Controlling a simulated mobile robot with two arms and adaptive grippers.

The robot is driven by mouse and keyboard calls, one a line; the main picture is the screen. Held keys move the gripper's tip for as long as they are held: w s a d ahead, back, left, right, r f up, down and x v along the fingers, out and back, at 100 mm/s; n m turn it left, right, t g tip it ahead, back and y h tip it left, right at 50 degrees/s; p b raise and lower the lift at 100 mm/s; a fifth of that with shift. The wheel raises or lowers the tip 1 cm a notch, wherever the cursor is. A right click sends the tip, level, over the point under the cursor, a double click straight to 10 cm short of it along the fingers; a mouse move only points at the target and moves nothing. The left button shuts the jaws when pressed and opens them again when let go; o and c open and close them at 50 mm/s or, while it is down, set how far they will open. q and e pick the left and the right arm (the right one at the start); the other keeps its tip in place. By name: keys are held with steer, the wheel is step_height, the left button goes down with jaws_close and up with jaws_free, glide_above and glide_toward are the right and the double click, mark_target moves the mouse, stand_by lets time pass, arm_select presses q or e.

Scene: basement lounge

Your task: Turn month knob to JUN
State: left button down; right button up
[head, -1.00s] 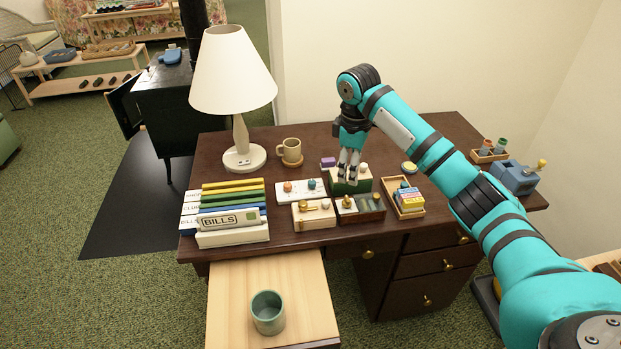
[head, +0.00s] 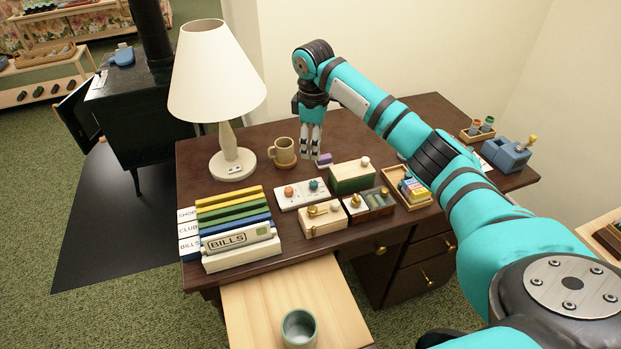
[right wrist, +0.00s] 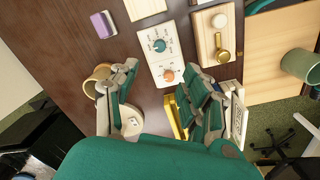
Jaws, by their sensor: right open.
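A white panel (head: 302,200) with two knobs lies on the desk, an orange knob (head: 288,191) on the left and a teal knob (head: 314,184) on the right. Both knobs have dial marks around them in the right wrist view, where the teal knob (right wrist: 158,46) and orange knob (right wrist: 168,76) show clearly. The lettering is too small to read, so I cannot tell which is the month knob or where it points. My right gripper (head: 311,153) points down behind the panel, beside the mug, open and touching neither knob. My left gripper is out of view.
A tan mug (head: 283,152) and a lamp (head: 231,165) stand left of the gripper. A purple block (head: 325,159) and a green box (head: 351,177) are close on its right. A wooden box with a brass fitting (head: 323,219) and labelled binders (head: 240,246) sit nearer the front.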

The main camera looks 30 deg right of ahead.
mark_target(313, 183)
steer(key=f, duration=1.3)
steer(key=shift+w+d+f, duration=0.1)
steer(key=shift+w+f, duration=0.1)
steer(key=shift+w, duration=0.1)
steer(key=shift+c, duration=0.4)
jaws_close()
